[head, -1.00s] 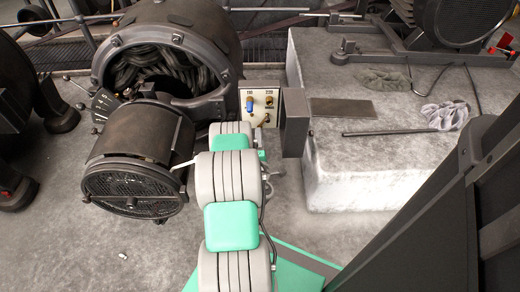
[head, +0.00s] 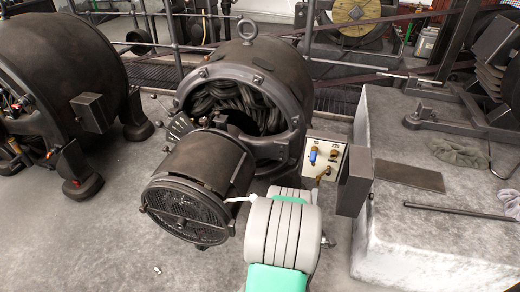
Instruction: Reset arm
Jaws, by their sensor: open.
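My grey and green arm (head: 281,232) rises from the bottom middle of the head view. Its upper grey link is in front of the floor between the dynamo and the stone block.
A pale stone block (head: 405,235) at the right carries a dark flat plate (head: 409,175), a rod (head: 460,212) and a rag (head: 455,151). Another dynamo (head: 65,65) stands at the left. Railings run behind. The floor (head: 90,235) at front left is mostly clear.

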